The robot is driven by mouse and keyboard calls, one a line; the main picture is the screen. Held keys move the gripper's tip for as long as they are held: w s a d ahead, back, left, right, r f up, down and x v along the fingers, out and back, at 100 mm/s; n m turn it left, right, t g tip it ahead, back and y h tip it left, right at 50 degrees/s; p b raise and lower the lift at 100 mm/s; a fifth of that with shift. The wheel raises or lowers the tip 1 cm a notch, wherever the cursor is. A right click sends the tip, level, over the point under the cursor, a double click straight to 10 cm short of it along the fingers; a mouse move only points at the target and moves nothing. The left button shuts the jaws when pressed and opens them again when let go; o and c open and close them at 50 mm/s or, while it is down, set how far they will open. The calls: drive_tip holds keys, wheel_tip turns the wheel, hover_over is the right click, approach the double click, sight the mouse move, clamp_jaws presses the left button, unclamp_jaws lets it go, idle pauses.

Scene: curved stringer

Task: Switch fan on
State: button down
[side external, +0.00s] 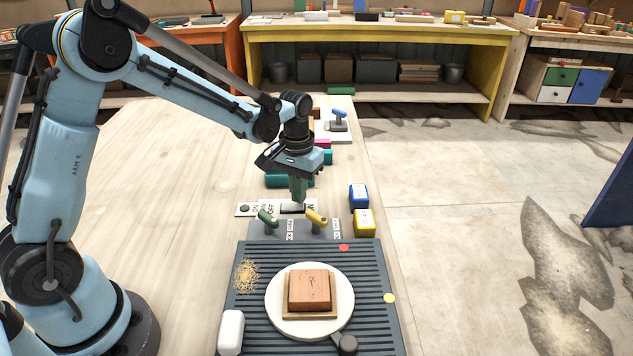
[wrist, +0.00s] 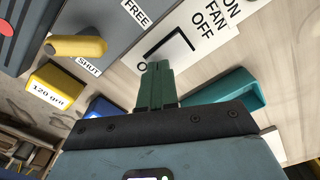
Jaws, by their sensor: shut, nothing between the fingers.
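The fan switch plate (side external: 272,209) is a white strip on the bench, behind the two levers. The wrist view shows its ON, FAN and OFF lettering (wrist: 213,25). A pale rocker with a dark edge (wrist: 171,44) sits beside the lettering. My gripper (side external: 298,200) points down over the right part of the plate. Its green fingers (wrist: 160,66) are together and empty, with their tips close to the rocker's near end. I cannot tell whether they touch it. Which way the rocker is tipped is not clear.
A yellow lever (side external: 316,219) and a green lever (side external: 267,219) stand just in front of the plate. A blue block (side external: 358,196) and a yellow block (side external: 364,222) are to the right. A teal block (wrist: 225,90) lies close behind my fingers. The left bench is clear.

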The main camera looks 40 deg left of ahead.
drive_tip(key=shift+f, duration=0.55)
drive_tip(key=shift+r, duration=3.55)
drive_tip(key=shift+r, duration=0.1)
drive_tip(key=s+d+r+m+t, duration=0.1)
drive_tip(key=s+r+t, duration=0.1)
drive_tip(key=s, duration=0.5)
drive_tip(key=s+d+r+m+t, duration=0.1)
drive_tip(key=s+r+m+t, duration=0.1)
drive_tip(key=s+t, duration=0.3)
drive_tip(key=shift+s+d+r, duration=0.15)
drive_tip(key=shift+s+r, duration=0.5)
drive_tip(key=shift+s, duration=0.5)
